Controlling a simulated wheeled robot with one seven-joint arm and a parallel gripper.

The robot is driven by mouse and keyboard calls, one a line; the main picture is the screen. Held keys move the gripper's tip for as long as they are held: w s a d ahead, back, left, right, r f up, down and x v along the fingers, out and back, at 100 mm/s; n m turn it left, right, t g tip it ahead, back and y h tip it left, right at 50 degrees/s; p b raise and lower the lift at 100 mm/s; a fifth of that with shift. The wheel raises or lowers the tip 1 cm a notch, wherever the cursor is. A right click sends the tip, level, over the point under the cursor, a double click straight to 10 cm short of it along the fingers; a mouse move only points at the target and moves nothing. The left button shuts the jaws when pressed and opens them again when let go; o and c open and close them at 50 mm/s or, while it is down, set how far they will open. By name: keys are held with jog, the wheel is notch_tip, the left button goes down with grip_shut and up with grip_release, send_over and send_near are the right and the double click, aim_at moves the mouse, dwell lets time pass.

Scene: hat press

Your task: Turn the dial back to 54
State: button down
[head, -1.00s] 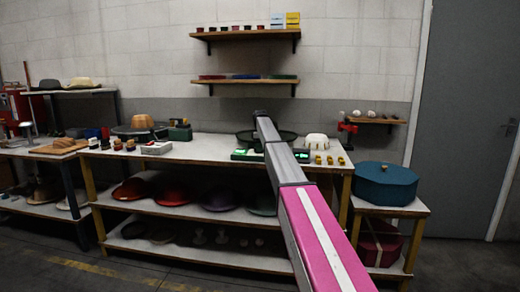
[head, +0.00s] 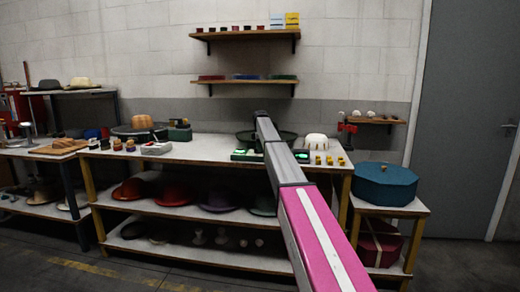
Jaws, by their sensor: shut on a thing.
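A low dark control unit (head: 243,155) with lit green displays stands at the front of the long workbench, partly behind my arm. A second lit green part (head: 302,156) of it shows to the right of the arm. A dark round hat-shaped piece (head: 246,139) sits behind the unit, also partly covered. I cannot make out the dial or any number on it. My arm reaches over the bench in front of this spot, and its grey links hide what lies behind them. My gripper and its fingers do not show.
The workbench (head: 215,150) also bears a white fluted mould (head: 316,142), small yellow pieces, a white box (head: 157,148) and a green box (head: 180,132). A teal hat box (head: 385,186) stands on a side table at right. Wall shelves hang above.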

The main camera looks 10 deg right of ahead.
jog(key=c, duration=1)
grip_release()
jog(key=shift+c, duration=0.2)
jog(key=shift+r, duration=0.15)
notch_tip(320, 180, up, 11)
jog(key=shift+f, duration=0.2)
jog(key=shift+s, duration=0.1)
